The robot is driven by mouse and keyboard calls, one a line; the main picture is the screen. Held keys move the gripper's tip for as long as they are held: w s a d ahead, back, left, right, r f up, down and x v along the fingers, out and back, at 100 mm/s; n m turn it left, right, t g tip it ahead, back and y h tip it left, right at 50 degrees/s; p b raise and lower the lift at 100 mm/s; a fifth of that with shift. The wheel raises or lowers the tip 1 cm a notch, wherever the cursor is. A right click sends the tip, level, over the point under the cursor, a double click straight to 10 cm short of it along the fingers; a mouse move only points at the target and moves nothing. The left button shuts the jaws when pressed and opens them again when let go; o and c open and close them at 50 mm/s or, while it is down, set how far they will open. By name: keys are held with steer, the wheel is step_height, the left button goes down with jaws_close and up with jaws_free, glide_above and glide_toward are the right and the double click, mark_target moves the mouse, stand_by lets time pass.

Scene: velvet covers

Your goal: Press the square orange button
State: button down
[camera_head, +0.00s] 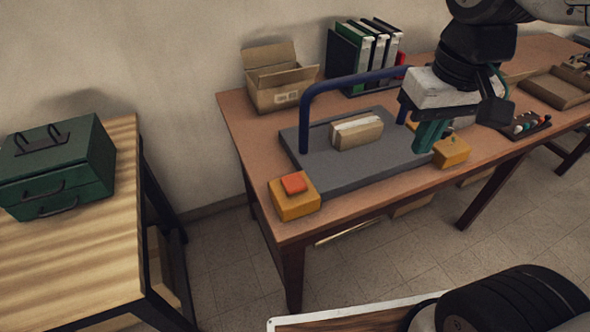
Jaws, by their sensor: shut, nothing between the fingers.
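The square orange button (294,183) sits on top of a yellow box (296,206) at the near left corner of the brown table. Nothing covers it. My gripper (426,147) has teal fingers that point down, and they are shut and empty. It is well to the right of the orange button, across the grey plate. The fingers are in front of or just beside a second yellow box (451,155). My gripper and arm partly hide that box, and I cannot tell whether they touch it.
A grey plate (337,181) with a blue arch (304,118) and a light block (357,133) lies between the two yellow boxes. An open carton (281,90) and binders (346,60) stand behind. A green toolbox (60,165) sits on the separate left table (75,255).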

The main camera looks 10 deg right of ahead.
steer(key=w+a+f+n, duration=0.2)
steer(key=w+a, duration=0.7)
steer(key=w, duration=0.1)
steer(key=g, duration=0.1)
glide_above(295, 181)
step_height(295, 181, down, 4)
steer(key=shift+a+r, duration=0.1)
steer(key=shift+r, duration=0.05)
step_height(295, 181, down, 14)
steer(key=shift+f, duration=0.1)
